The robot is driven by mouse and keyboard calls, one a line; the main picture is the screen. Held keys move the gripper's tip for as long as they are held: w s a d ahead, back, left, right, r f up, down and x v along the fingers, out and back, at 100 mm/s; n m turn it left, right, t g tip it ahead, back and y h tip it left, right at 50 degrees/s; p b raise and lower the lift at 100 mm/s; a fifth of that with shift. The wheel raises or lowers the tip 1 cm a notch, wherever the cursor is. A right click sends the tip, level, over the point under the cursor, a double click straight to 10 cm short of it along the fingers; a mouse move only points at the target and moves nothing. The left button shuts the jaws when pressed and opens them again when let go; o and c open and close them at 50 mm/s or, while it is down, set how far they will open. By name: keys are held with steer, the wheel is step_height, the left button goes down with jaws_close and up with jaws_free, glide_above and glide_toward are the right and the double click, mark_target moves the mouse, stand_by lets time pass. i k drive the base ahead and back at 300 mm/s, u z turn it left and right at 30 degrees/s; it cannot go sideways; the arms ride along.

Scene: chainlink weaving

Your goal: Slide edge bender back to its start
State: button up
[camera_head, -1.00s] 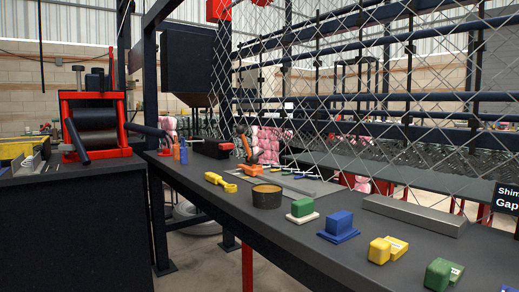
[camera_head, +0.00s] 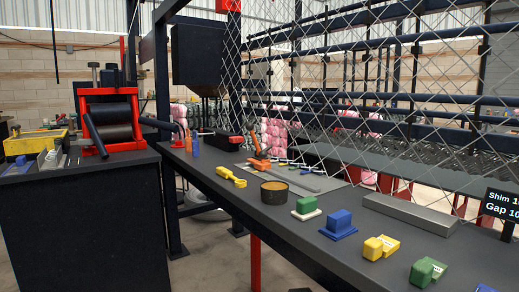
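Nothing in the head view is labelled as the edge bender, and I cannot tell for certain which thing it is. A small orange and black device (camera_head: 260,163) stands on the long dark bench (camera_head: 243,202), by a flat grey plate (camera_head: 318,181). A long grey metal bar (camera_head: 408,213) lies along the back of the bench, farther right. A red-framed roller machine (camera_head: 112,137) with a dark handle stands on a separate dark bench at the left. My gripper is not in view.
On the long bench are a yellow tool (camera_head: 230,176), a round dark tin (camera_head: 274,193), a green block (camera_head: 306,205), a blue block (camera_head: 339,220), yellow blocks (camera_head: 375,248) and green blocks (camera_head: 424,272). Wire mesh (camera_head: 370,100) hangs behind. A gap separates the benches.

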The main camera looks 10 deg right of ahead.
mark_target(261, 162)
steer(key=u, duration=0.4)
steer(key=i, duration=1.15)
steer(key=u, duration=0.95)
steer(key=i, duration=0.4)
steer(key=z, duration=0.2)
steer(key=k, duration=0.35)
